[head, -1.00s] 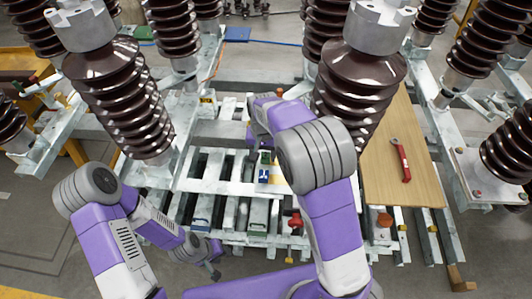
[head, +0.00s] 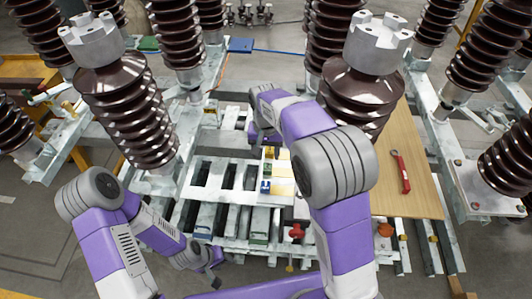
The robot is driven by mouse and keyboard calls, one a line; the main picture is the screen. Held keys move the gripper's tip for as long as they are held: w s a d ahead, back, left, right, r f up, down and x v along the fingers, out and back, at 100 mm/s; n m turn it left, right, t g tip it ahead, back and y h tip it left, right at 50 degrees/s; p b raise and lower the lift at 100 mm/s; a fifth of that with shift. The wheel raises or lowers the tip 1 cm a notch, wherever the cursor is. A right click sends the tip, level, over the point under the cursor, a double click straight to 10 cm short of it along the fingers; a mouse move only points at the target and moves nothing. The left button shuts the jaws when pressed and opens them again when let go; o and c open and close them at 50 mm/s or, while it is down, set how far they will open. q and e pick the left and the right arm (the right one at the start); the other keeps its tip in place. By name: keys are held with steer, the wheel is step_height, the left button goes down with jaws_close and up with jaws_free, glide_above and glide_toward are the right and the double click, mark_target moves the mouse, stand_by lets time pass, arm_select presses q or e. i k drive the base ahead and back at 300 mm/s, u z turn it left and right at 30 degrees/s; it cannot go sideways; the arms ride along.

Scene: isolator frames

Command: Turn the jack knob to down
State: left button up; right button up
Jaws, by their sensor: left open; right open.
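A red knob (head: 296,231) stands low at the front edge of the metal frame, near the middle of the picture. It may be the jack knob, but its setting is too small to read. My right arm bends over the frame, and its wrist hangs above the slats, left of the front right insulator. My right gripper (head: 267,147) is small and partly hidden there, up and left of the red knob and apart from it. My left gripper (head: 214,281) is open and empty, low in front of the frame, left of the red knob.
Tall brown ribbed insulators (head: 128,110) stand around the frame (head: 222,172). Small blue and yellow parts (head: 265,187) sit near its middle. A red-handled wrench (head: 401,172) lies on a wooden board (head: 415,195) at right. Grey floor is open at lower left.

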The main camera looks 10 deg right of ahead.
mark_target(295, 234)
steer(key=k, duration=1)
